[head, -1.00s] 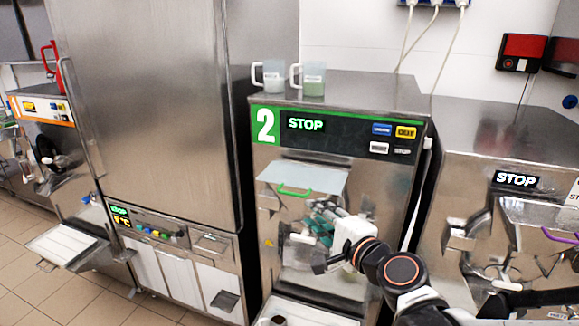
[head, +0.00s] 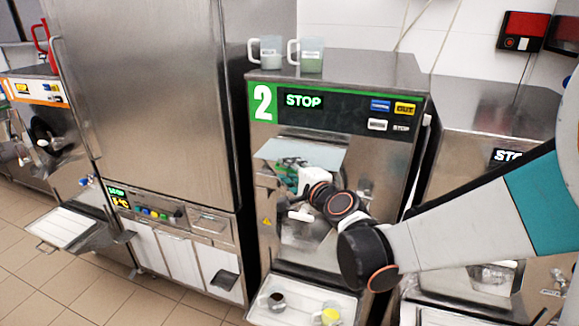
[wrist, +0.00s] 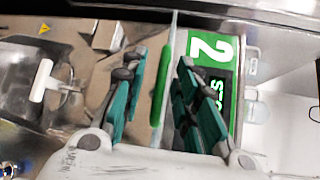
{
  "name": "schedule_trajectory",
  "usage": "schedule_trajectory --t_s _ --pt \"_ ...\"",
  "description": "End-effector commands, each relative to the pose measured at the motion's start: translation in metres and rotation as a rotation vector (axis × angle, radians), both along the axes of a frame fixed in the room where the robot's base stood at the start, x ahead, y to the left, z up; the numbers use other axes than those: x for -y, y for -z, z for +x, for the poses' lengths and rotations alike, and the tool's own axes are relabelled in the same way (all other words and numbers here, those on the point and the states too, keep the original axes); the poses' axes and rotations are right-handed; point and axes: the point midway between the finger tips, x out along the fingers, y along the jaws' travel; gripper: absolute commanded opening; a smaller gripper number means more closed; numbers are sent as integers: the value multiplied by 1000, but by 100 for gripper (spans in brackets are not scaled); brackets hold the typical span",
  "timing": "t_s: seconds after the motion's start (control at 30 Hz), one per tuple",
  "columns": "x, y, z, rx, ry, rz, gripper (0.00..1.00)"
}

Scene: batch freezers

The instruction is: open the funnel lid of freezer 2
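Freezer 2 (head: 262,190) stands in the middle of the head view, with a green "2" and STOP on its panel (head: 340,110). Its funnel lid (head: 322,152) is a pale, flat flap below the panel, and looks lowered. In the wrist view the lid's green handle (wrist: 165,80) runs between my teal fingers. My gripper (wrist: 155,72) is open, one finger on each side of the handle, with gaps visible. In the head view my gripper (head: 290,164) is at the lid's front and hides the handle.
A white dispensing lever (wrist: 45,82) is beside my gripper. Two mugs (head: 270,52) (head: 312,55) stand on freezer 2. A dark-filled cup (head: 276,301) and a yellow-filled cup (head: 328,317) are on the tray below. A tall steel cabinet (head: 150,100) stands left.

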Motion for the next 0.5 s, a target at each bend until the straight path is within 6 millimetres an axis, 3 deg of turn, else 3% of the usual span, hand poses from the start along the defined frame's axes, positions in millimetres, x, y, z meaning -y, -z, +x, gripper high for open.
schedule_trajectory --t_s 0.27,0.3,0.4,0.5 --pt "-1 0 2 0 0 0 28" --pt "-1 0 2 0 0 0 26" --pt "-1 0 2 0 0 0 3" --pt "-1 1 2 0 0 0 0"
